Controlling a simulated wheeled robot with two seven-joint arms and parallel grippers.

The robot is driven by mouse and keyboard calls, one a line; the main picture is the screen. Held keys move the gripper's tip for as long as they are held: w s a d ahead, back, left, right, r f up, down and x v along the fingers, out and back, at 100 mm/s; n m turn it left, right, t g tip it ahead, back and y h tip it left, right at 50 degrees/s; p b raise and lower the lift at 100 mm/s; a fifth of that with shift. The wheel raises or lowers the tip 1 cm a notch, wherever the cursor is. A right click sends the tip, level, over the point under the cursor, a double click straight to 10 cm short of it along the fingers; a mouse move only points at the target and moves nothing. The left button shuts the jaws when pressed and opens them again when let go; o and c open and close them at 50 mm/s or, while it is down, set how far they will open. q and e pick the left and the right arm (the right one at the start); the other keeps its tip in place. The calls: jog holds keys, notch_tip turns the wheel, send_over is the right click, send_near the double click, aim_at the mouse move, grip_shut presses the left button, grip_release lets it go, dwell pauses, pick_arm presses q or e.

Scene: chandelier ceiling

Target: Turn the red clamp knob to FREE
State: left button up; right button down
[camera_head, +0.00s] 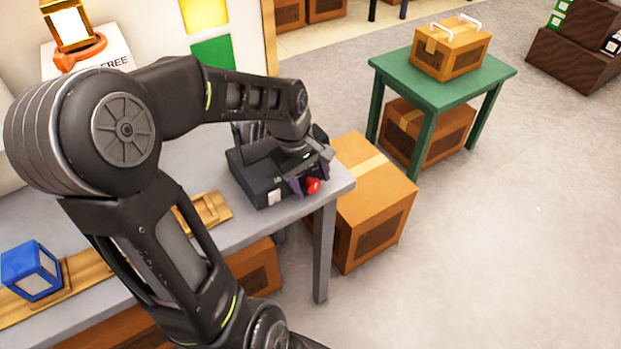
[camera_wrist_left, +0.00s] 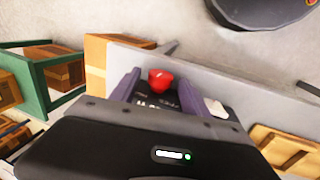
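An orange-red knob-like piece (camera_head: 82,52) sits at the upper left on a white box (camera_head: 118,58) whose visible lettering reads FREE. Part of the box is hidden behind my left arm. A separate round red knob or button (camera_head: 313,185) is on the front of a black device (camera_head: 262,184) at the table's right end. My left gripper (camera_head: 308,178) is at that device. In the left wrist view its fingers (camera_wrist_left: 161,92) are apart, with the red knob (camera_wrist_left: 160,79) showing between them and gaps on both sides. Contact cannot be told. My right gripper is not in view.
The grey table (camera_head: 335,186) also holds a blue block (camera_head: 32,270) and a wooden tray (camera_head: 204,212). Cardboard boxes (camera_head: 375,205) stand below and beside it.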

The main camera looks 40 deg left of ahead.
pick_arm(q)
jog(key=shift+r, duration=0.1)
jog(key=v, duration=0.7)
jog(key=shift+r+p, duration=0.3)
